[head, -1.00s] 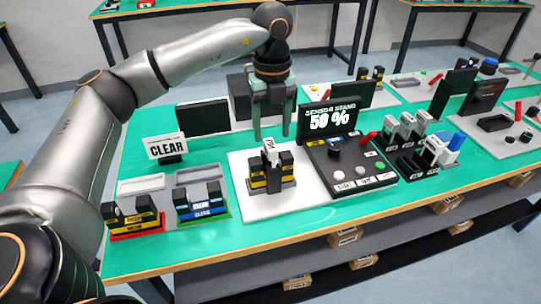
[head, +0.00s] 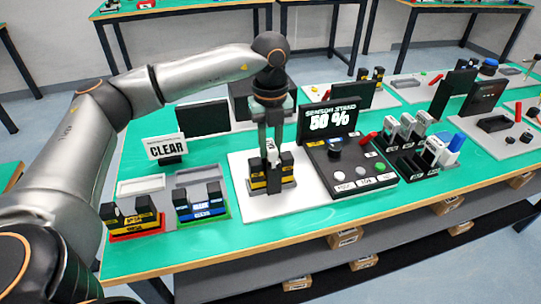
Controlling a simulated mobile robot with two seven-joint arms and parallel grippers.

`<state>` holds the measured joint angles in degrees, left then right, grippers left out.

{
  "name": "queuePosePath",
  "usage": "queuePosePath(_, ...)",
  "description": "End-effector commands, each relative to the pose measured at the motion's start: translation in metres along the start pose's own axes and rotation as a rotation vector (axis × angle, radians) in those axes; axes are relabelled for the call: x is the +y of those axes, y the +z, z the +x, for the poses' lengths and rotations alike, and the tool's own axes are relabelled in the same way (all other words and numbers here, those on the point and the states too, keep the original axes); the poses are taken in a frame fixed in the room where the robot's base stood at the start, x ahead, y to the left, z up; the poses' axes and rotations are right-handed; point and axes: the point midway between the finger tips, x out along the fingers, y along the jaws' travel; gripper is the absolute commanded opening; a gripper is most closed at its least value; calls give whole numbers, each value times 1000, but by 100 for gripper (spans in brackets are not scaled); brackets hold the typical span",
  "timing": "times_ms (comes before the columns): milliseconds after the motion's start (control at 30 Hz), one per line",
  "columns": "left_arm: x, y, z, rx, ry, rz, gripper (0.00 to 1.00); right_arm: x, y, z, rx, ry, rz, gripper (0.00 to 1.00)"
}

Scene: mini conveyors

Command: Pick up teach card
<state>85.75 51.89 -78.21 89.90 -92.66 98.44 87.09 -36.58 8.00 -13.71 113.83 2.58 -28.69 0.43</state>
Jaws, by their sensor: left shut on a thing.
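The teach card (head: 272,158), a small pale upright piece, stands between the two black posts of the sensor fork (head: 258,184) with the yellow labels, on the white plate (head: 262,208). My left gripper (head: 271,148) points straight down over the fork. Its fingers are shut on the upper part of the card and hide most of it. The card still sits low between the posts. My right gripper is not in view.
A black rack (head: 425,165) with several pale upright pieces stands to the right. A CLEAR sign (head: 165,147) and two small trays (head: 140,186) stand left. The green table front is free.

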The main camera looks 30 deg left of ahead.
Motion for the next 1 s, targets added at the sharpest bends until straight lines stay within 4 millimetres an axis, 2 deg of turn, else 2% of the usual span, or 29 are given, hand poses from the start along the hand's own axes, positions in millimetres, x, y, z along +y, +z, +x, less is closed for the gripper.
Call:
queuePosePath(33,0,0,0,0,0,0,12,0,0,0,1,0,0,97)
queuePosePath(133,0,0,0,0,0,0,1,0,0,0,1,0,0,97)
queuePosePath(167,0,0,0,0,0,0,0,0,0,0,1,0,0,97)
queuePosePath(667,-1,0,-4,-1,-2,0,0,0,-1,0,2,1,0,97)
queuePosePath(767,-1,0,-17,-2,-4,1,0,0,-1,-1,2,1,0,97)
queuePosePath(1000,-1,0,-66,-2,-5,1,0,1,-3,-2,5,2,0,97)
